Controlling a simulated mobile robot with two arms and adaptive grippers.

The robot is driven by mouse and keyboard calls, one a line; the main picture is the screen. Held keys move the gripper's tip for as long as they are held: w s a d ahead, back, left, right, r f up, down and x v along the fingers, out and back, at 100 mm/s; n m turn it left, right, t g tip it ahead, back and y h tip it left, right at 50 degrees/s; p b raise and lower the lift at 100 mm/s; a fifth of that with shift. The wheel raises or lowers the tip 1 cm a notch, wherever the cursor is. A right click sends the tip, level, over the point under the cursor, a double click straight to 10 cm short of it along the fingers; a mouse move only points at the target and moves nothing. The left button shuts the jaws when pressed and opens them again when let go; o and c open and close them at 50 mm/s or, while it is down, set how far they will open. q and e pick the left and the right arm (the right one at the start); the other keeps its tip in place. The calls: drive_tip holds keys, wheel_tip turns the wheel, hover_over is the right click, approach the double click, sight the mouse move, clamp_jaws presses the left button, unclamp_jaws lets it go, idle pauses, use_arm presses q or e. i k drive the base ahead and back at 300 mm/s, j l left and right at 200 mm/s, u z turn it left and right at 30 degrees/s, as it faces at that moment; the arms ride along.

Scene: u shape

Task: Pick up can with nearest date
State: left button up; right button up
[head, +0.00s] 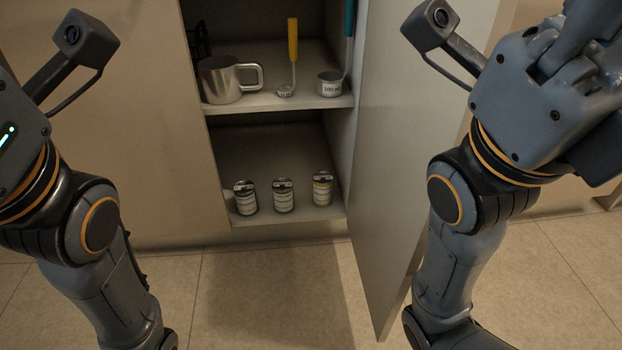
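Three small cans stand upright in a row on the lower shelf of the open cupboard in the head view: the left can (246,198), the middle can (283,196) and the right can (322,189). Each has a dark lid and a pale printed label. The print is too small to read, so the dates cannot be told. My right gripper (588,48) shows only in part at the upper right edge, well away from the cans, and its fingertips are out of frame. My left arm is at the left edge, and its gripper fingers are out of frame.
The upper shelf (305,102) holds a metal mug (222,80), a yellow-handled ladle (292,45) and a measuring cup (329,84). The cupboard door (400,170) stands open on the right, between the shelves and my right arm. The floor (270,300) in front is clear.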

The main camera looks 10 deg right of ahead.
sight(321, 180)
drive_tip(key=i+l+z, duration=0.1)
drive_tip(key=z, duration=0.25)
drive_tip(key=i+l+z, duration=0.15)
drive_tip(key=z, duration=0.2)
drive_tip(key=i+l+z, duration=0.15)
drive_tip(key=z, duration=0.2)
